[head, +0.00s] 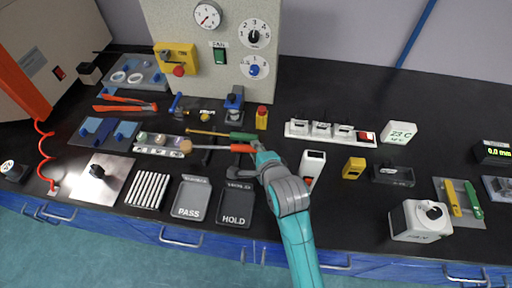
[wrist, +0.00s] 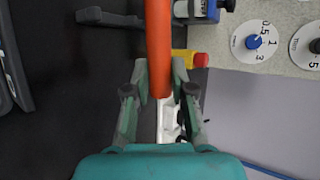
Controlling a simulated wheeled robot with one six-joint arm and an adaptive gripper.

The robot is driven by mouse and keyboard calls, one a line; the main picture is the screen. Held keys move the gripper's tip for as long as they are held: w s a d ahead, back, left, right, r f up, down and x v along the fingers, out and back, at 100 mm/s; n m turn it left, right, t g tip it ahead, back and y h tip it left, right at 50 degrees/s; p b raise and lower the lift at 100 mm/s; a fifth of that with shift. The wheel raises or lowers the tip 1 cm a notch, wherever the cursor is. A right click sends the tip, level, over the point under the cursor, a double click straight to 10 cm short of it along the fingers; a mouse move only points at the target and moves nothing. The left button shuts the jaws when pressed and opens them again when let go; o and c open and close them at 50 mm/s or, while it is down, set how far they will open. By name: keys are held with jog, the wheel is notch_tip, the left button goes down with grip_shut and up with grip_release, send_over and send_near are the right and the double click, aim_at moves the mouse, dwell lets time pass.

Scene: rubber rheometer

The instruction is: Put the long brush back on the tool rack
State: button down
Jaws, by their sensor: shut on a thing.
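My gripper (head: 256,147) is shut on an orange handle (wrist: 158,45), which runs up out of the wrist view between the two fingers.
The PASS tray (head: 191,212) and HOLD tray (head: 237,220) are at the front edge. A yellow block with a red button (head: 262,118) stands behind my gripper. A white handheld device (head: 313,163) stands close on the right.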

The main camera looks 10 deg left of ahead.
jog(key=shift+f, duration=2.25)
jog(key=c, duration=0.9)
grip_release()
jog(key=o, duration=0.9)
jog(key=v, duration=1.2)
